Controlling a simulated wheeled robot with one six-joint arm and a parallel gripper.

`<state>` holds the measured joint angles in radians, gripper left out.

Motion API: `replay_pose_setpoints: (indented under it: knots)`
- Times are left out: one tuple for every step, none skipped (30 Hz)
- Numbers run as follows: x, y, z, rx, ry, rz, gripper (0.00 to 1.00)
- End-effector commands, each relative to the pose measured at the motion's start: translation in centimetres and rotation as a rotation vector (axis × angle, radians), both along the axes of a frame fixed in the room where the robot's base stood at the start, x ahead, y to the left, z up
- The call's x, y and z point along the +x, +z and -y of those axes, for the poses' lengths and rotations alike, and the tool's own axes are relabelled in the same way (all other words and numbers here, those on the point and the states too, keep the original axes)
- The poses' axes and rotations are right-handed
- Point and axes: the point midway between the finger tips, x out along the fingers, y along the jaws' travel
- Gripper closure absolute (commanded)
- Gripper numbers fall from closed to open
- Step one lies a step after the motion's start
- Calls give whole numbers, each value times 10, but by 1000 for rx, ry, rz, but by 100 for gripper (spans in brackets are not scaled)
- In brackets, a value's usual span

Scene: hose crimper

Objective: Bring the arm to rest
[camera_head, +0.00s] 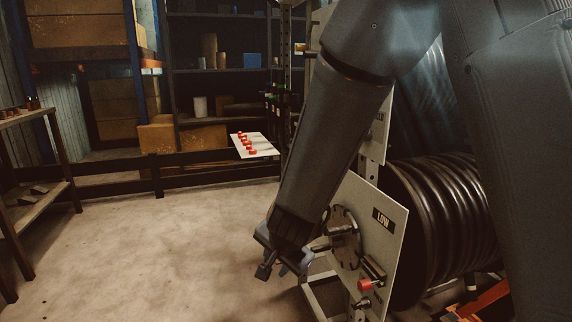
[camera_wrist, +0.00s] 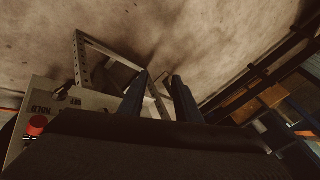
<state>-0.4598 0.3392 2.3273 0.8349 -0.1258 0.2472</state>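My arm reaches down through the middle of the head view, in front of the hose crimper's panel (camera_head: 385,245). My gripper (camera_head: 279,270) points down over the floor, just left of that panel. In the wrist view my gripper (camera_wrist: 158,88) shows two dark fingers standing apart with nothing held between them. In the wrist view a panel (camera_wrist: 75,97) with upside-down lettering and a red button (camera_wrist: 37,125) lies at the left.
Ribbed black hose (camera_head: 440,225) is coiled right of the panel. A pale tray (camera_head: 262,148) with several red pieces stands behind. A wooden bench (camera_head: 35,205) is at the left, shelving (camera_head: 225,95) at the back. The floor (camera_head: 150,245) between is clear. A metal frame (camera_wrist: 85,70) is near my fingers.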

Motion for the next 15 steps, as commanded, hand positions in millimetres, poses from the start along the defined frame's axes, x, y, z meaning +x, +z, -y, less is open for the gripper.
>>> replay_pose_setpoints:
  knots:
    - [-13, 16, 0, 2, 78, -19, 70]
    - [-23, 23, 0, -2, 127, -34, 70]
    - [-35, 32, 2, -10, 193, -54, 70]
    - [-46, 38, 3, -17, 242, -72, 70]
    - [-57, 44, 6, -28, 292, -87, 70]
    - [-72, 52, 11, -43, 354, -109, 70]
    - [-84, 57, 16, -56, 400, -128, 70]
    - [-95, 62, 21, -72, 444, -144, 70]
    - [-110, 67, 28, -93, 499, -169, 70]
    - [-120, 71, 34, -109, 537, -185, 70]
    - [-130, 74, 40, -124, 569, -201, 70]
    - [-142, 77, 47, -144, 609, -222, 70]
    - [-149, 80, 53, -159, 635, -234, 70]
    - [-157, 82, 58, -171, 657, -248, 70]
    - [-166, 84, 65, -188, 685, -265, 70]
